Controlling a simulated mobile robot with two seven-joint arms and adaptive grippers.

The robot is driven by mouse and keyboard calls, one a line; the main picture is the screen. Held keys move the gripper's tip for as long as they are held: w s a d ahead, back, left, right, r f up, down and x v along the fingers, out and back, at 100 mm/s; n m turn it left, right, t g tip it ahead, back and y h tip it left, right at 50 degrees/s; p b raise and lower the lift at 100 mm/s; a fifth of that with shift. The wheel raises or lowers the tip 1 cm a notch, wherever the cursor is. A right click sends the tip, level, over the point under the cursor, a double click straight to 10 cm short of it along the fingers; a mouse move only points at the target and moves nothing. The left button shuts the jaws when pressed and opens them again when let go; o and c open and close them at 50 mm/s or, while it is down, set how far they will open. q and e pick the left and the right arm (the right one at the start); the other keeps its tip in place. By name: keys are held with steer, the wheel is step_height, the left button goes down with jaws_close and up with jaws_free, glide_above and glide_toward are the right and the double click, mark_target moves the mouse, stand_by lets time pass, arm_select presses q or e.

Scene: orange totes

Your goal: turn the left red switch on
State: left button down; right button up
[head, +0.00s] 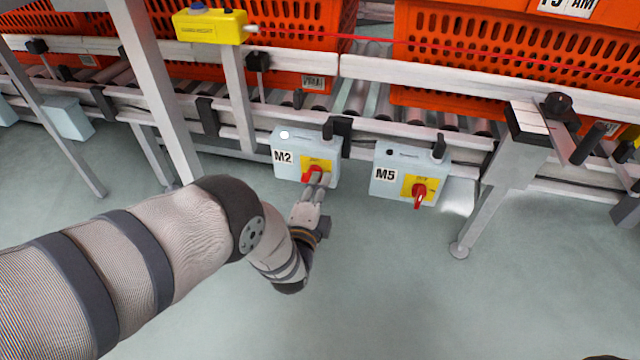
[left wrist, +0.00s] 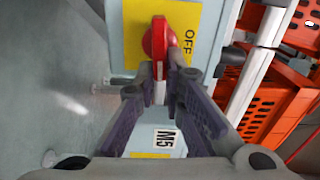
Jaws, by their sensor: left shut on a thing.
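The left red switch (head: 311,173) sits on a yellow plate on the grey-blue box marked M2 (head: 292,142). My left gripper (head: 318,183) reaches it from below right and is shut on its handle. In the left wrist view, the fingertips (left wrist: 161,76) close around the lower part of the red switch (left wrist: 156,38), partly hiding it. The word OFF shows on the yellow plate (left wrist: 196,22) beside it. A second red switch (head: 419,194) on the box marked M5 (head: 384,175) stands apart to the right, its handle about upright. My right gripper is not seen.
A conveyor rail (head: 440,77) runs above the boxes, with orange totes (head: 480,55) on rollers behind it. A metal leg (head: 482,205) stands right of the M5 box. A yellow box (head: 211,27) with a red cord is upper left. The floor (head: 430,290) in front is clear.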

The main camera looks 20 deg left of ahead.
arm_select(q)
steer(key=shift+s+a+f+m, duration=0.1)
steer(key=shift+a+f+m, duration=0.1)
steer(key=shift+m, duration=0.4)
steer(key=c, duration=1.7)
jaws_free()
steer(key=s, duration=0.8)
steer(key=s+d, duration=0.1)
steer(key=s, duration=0.3)
